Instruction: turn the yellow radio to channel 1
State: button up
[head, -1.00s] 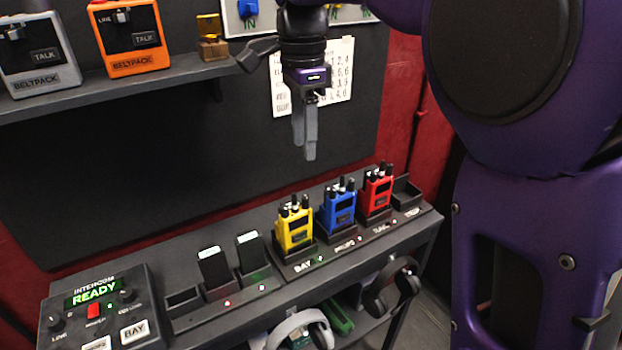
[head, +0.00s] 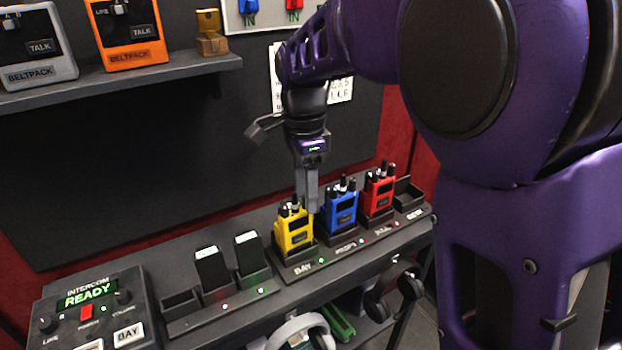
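The yellow radio (head: 294,232) stands upright in a charger slot above the BAY label, with dark knobs and an antenna on top. My gripper (head: 311,210) points down at the yellow radio's upper right side, close to the gap before the blue radio. Its fingers overlap the radio's edge in this view, so I cannot tell whether they touch it. The fingers show nearly edge-on, so their opening is unclear. The channel setting on the radio's knobs is too small to read.
The blue radio (head: 341,212) and the red radio (head: 378,194) stand to the right in their slots. Black packs (head: 211,270) stand to the left. An intercom box (head: 92,305) reads READY at the front left. A shelf with beltpacks (head: 130,36) is above. Headphones (head: 300,328) hang below.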

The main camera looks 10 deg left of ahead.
grip_shut()
jog(key=shift+r, duration=0.1)
jog(key=shift+r+n+p, duration=0.15)
jog(key=shift+n+p, duration=0.7)
jog(key=shift+n, duration=0.05)
jog(key=shift+f+n+p, duration=0.2)
jog(key=shift+n+p, duration=0.2)
jog(key=shift+n, duration=0.9)
jog(key=shift+o, duration=0.3)
grip_release()
